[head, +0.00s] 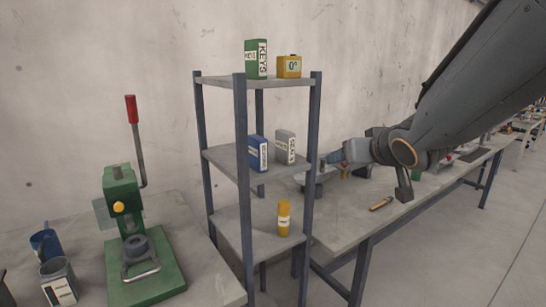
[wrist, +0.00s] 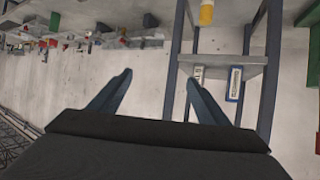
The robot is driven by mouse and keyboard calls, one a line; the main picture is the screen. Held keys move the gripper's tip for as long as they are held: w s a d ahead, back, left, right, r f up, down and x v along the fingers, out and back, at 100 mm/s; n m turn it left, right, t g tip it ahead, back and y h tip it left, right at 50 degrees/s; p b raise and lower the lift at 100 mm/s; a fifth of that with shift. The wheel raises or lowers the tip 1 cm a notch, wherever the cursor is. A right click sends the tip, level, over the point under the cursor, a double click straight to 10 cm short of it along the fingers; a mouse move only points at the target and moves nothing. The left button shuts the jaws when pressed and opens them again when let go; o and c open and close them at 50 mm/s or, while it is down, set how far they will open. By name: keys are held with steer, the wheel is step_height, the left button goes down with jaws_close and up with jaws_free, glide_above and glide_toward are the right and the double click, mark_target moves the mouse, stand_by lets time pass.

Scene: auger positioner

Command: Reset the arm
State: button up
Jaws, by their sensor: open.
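My arm reaches in from the upper right in the head view, with my gripper (head: 335,157) just right of the shelf rack (head: 242,180), near its middle level. In the wrist view, my gripper (wrist: 158,88) shows two blue-grey fingers spread apart with nothing between them. The wrist picture appears upside down. I cannot tell the exact gap between my fingers and the rack.
The rack holds a green KEYS box (head: 256,59), a yellow block (head: 289,67) and a yellow cylinder (head: 284,217). A green press (head: 135,235) and mugs (head: 58,280) stand on the left bench. A long bench (head: 350,215) with small items runs right beneath my arm. Floor is clear lower right.

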steer(key=s+d+f+m+g+h+b, duration=0.1)
steer(key=s+f+g, duration=0.25)
steer(key=f, duration=0.55)
steer(key=s+d+f+g+h+b, duration=0.15)
steer(key=s+f, duration=0.25)
steer(key=f, duration=0.5)
steer(key=s+a+f+g+y+b, duration=0.1)
steer(key=s+a+f+g, duration=0.1)
steer(key=s+f+g, duration=0.4)
steer(key=s+f, duration=0.3)
steer(key=s, duration=0.1)
steer(key=shift+s+a+f+b, duration=0.15)
steer(key=shift+s+f+b, duration=0.05)
steer(key=shift+s+b, duration=0.15)
